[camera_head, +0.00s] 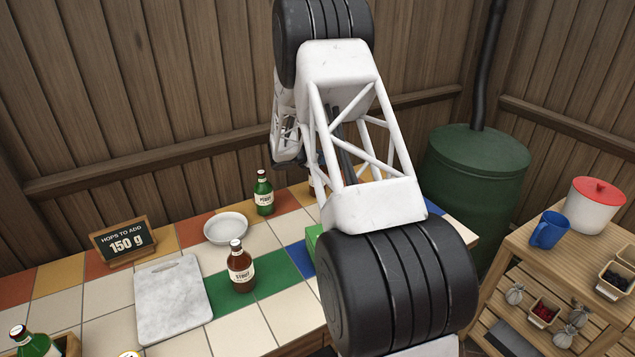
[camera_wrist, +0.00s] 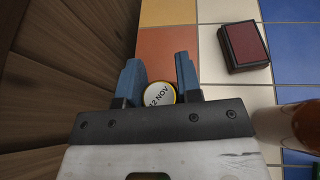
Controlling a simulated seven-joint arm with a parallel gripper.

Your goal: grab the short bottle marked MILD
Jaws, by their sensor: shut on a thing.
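In the wrist view, my gripper (camera_wrist: 162,85) has its two blue fingers on either side of a round, yellow-rimmed top marked "12 NOV" (camera_wrist: 159,95). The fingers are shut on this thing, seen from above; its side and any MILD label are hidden. In the head view my arm covers most of the gripper and what it holds. A brown bottle marked STOUT (camera_head: 241,272) stands upright on the tiled counter. A green bottle, its label seeming to read PERRY (camera_head: 264,196), stands farther back. No MILD label is readable in either view.
A white bowl (camera_head: 226,229), marble board (camera_head: 173,300) and hops sign (camera_head: 124,242) stand on the counter. Another green bottle (camera_head: 35,343) is at lower left. In the wrist view, a dark red box (camera_wrist: 245,46) and brown glass (camera_wrist: 300,123) are right of my gripper; a wooden wall (camera_wrist: 60,60) is left.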

